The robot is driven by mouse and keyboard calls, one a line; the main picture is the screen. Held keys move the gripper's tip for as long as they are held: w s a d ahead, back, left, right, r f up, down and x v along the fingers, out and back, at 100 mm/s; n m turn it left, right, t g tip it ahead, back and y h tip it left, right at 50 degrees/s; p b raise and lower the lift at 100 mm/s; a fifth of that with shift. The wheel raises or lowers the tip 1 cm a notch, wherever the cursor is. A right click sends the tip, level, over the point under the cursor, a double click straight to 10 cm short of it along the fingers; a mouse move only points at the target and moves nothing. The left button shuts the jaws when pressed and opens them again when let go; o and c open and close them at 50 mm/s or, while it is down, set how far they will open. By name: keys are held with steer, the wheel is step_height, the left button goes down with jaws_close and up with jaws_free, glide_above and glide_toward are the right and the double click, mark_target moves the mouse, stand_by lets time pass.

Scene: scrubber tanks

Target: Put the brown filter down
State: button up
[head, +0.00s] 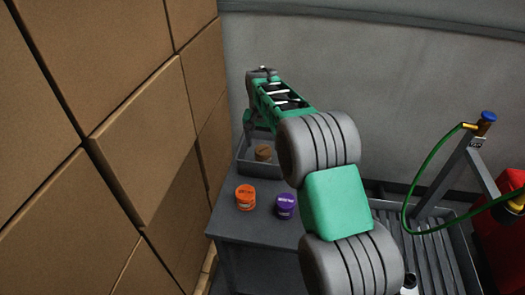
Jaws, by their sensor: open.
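The brown filter (263,152) is a small round piece. It rests in the grey tray (258,172) at the back of the grey table. My gripper (249,122) is at the far end of my arm, above the back left part of the tray. It is open and apart from the brown filter. My green forearm hides most of the gripper, and its fingertips are hard to make out.
An orange filter (246,197) and a purple filter (286,206) stand on the table (245,225) in front of the tray. Stacked cardboard boxes (140,130) rise close on the left. A green hose (422,180) and a red container (500,235) are at the right.

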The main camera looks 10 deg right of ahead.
steer(key=s+r+n, duration=0.2)
steer(key=s+r, duration=0.8)
steer(key=r, duration=0.2)
steer(key=s+f+n+t, duration=0.1)
steer(key=s+f, duration=0.2)
steer(key=s, duration=0.7)
steer(key=s+f+n+t, duration=0.1)
steer(key=s+f, duration=0.2)
steer(key=s, duration=0.8)
steer(key=shift+f+n+y, duration=0.15)
steer(key=shift+n+y, duration=0.25)
